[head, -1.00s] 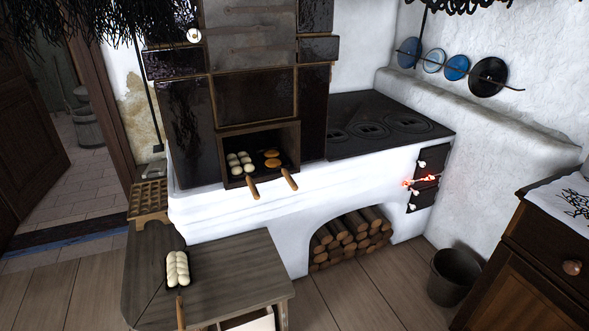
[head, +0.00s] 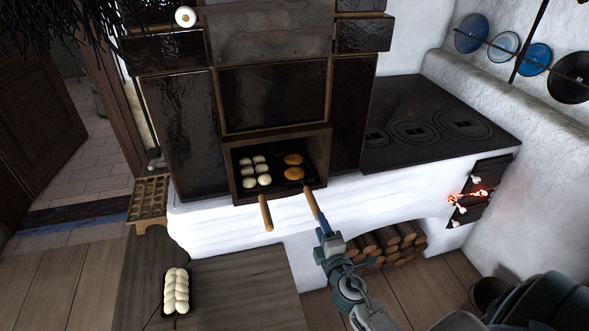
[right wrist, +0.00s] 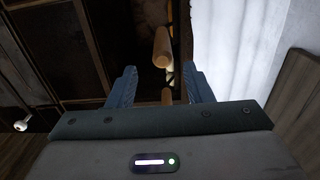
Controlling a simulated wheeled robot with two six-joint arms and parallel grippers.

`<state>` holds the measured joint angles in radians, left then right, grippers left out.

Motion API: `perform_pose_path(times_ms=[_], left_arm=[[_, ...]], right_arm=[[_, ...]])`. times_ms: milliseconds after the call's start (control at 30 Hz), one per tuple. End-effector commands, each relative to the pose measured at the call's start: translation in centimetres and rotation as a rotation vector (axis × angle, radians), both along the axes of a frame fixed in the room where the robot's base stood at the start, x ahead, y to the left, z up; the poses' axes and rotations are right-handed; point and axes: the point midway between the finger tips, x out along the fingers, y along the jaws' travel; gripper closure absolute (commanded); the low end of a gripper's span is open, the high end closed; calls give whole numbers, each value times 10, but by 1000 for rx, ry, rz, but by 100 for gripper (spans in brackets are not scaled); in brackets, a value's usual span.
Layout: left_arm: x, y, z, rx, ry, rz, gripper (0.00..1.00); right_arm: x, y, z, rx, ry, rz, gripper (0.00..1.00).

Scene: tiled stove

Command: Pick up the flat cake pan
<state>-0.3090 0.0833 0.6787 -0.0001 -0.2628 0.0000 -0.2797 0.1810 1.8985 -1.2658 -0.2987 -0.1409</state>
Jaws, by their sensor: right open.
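The flat cake pan (head: 310,199) is in the right half of the open oven niche. It is dark, carries two flat orange-brown cakes (head: 293,159), and its wooden handle sticks out over the front edge. My right gripper (head: 321,227) is open at the outer end of this handle; in the head view the blue fingers overlap the handle tip. In the right wrist view the open fingers (right wrist: 160,84) show with a wooden handle (right wrist: 162,46) beyond them, apart from both. A second handle end shows lower between the fingers. My left gripper is not in view.
A second pan with several pale buns (head: 256,172) sits left in the niche, its handle (head: 266,212) close by. A braided loaf (head: 176,290) lies on the wooden bench (head: 245,285). A stove top (head: 440,125) and fire door (head: 482,190) are at right.

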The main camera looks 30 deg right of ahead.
Motion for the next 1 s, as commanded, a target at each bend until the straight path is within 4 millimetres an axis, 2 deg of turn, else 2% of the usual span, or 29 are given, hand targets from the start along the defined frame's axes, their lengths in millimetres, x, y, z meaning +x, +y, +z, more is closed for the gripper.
perform_pose_path(times_ms=[100,233,367,633,933,967,1000], left_arm=[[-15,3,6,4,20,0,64],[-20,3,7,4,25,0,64],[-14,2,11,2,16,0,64],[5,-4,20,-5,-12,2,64],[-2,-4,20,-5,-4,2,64],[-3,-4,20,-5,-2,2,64],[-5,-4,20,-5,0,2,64]], right_arm=[[20,-5,2,0,0,-1,54],[31,-8,1,2,0,-1,54],[41,-11,1,0,1,0,54],[77,-22,0,2,1,-1,54],[83,-23,-2,4,2,0,54],[83,-23,-2,4,2,0,56],[83,-23,-2,4,2,0,64]])
